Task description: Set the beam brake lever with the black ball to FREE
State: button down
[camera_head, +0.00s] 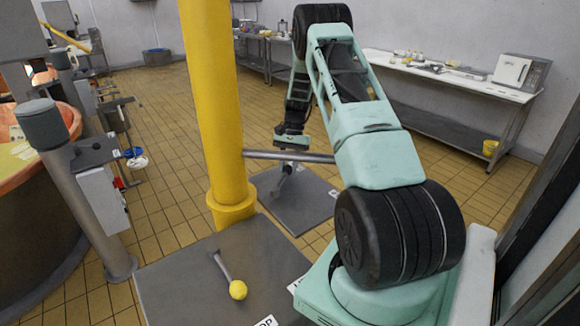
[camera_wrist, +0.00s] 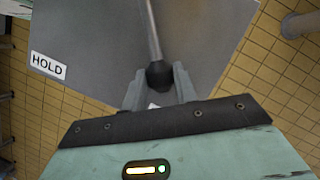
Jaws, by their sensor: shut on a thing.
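The lever's black ball (camera_wrist: 159,75) sits between the two fingers of my gripper (camera_wrist: 158,92) in the wrist view. The fingers are shut on it. Its grey rod (camera_wrist: 153,30) runs up and away from the ball over a dark grey plate (camera_wrist: 100,38). A white HOLD label (camera_wrist: 48,66) is on the plate's left edge. No FREE label is readable. In the head view my gripper (camera_head: 291,141) is over the farther plate (camera_head: 308,208), behind the yellow post, and the black ball cannot be made out there.
A second lever with a yellow ball (camera_head: 238,290) stands on the nearer plate (camera_head: 185,285). A yellow post (camera_head: 210,100) rises between the plates, with a grey bar (camera_head: 290,156) running right from it. A copper vat (camera_head: 40,210) is at left, a white bench (camera_head: 450,78) at back right.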

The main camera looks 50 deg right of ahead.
jog(key=shift+w, duration=0.15)
jog(key=c, duration=1.1)
grip_release()
jog(key=b+v, duration=0.4)
jog(key=v, duration=1.3)
jog(key=shift+r, duration=0.25)
